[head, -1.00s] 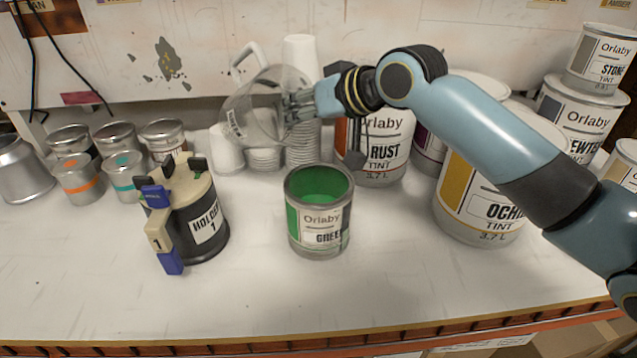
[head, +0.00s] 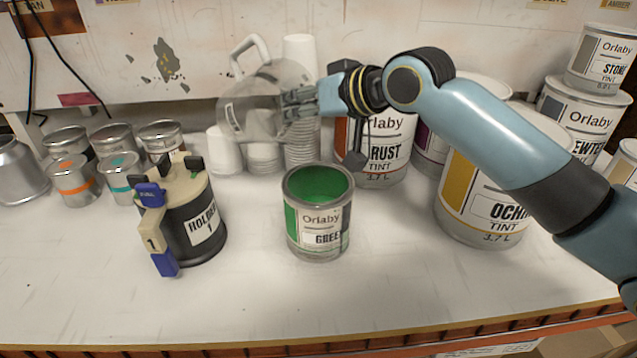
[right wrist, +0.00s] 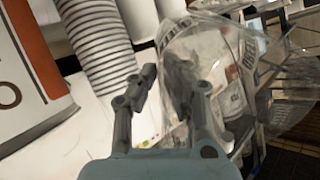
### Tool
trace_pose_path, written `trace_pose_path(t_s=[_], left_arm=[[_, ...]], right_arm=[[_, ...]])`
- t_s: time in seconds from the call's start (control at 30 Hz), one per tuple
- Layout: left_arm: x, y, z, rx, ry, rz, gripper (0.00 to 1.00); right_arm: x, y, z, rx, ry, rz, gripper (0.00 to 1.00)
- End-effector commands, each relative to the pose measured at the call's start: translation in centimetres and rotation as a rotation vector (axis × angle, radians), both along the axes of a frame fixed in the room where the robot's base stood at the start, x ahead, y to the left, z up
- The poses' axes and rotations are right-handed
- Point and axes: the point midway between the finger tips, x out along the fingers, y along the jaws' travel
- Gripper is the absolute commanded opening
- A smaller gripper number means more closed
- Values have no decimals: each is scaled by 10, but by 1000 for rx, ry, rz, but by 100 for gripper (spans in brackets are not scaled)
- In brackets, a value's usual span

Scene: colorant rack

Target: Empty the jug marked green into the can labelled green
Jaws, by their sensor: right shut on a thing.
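A clear jug (head: 262,78) is in the air above and behind the open can labelled green (head: 319,232), to its left in the head view. Its handle points up, so the jug is tipped well over. No green paint shows in it. My right gripper (head: 299,103) is shut on the jug's wall. In the right wrist view, the fingers (right wrist: 165,78) are at the clear jug (right wrist: 222,62), whose dark lettering is only partly readable. The can stands upright with green paint inside, clear of the jug. My left gripper is out of view.
A black holder marked 1 (head: 193,232) stands left of the green can. Stacked white cups (head: 301,150) are behind, close under the jug. The rust can (head: 384,160) and ochre can (head: 482,210) stand right. Small tins (head: 72,180) are at left. The front counter is clear.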

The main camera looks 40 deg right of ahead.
Motion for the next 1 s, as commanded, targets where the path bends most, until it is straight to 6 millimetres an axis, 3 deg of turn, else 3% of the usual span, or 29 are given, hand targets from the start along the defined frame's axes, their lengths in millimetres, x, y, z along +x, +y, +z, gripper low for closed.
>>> trace_pose_path(t_s=[1.0], left_arm=[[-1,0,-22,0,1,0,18]], right_arm=[[-2,0,5,10,-81,1,0]])
